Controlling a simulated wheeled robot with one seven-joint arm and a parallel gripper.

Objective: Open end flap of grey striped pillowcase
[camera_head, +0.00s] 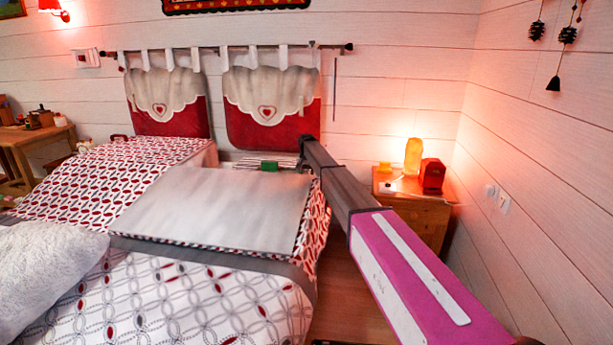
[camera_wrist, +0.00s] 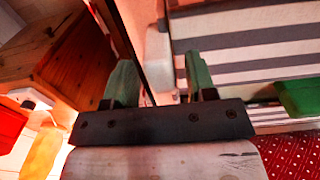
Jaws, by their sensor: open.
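The pillowcase with grey and white stripes (camera_wrist: 255,45) fills the upper right of the wrist view. In the head view only a thin striped strip (camera_head: 250,161) shows at the head of the bed. My gripper (camera_wrist: 160,78) has two green-tipped fingers set apart. The right finger overlaps the striped cloth in the picture; I cannot tell if it touches. A pale edge (camera_wrist: 158,55) shows between the fingers; I cannot tell if it is the flap. A green block (camera_wrist: 298,97) is beside the stripes, also in the head view (camera_head: 270,166).
A wooden nightstand (camera_head: 408,209) with a glowing orange lamp (camera_head: 413,157) and a red box (camera_head: 431,176) stands right of the bed. A grey panel (camera_head: 190,210) lies on the patterned bedding. Red and cream cushions (camera_head: 270,135) hang from a rod behind.

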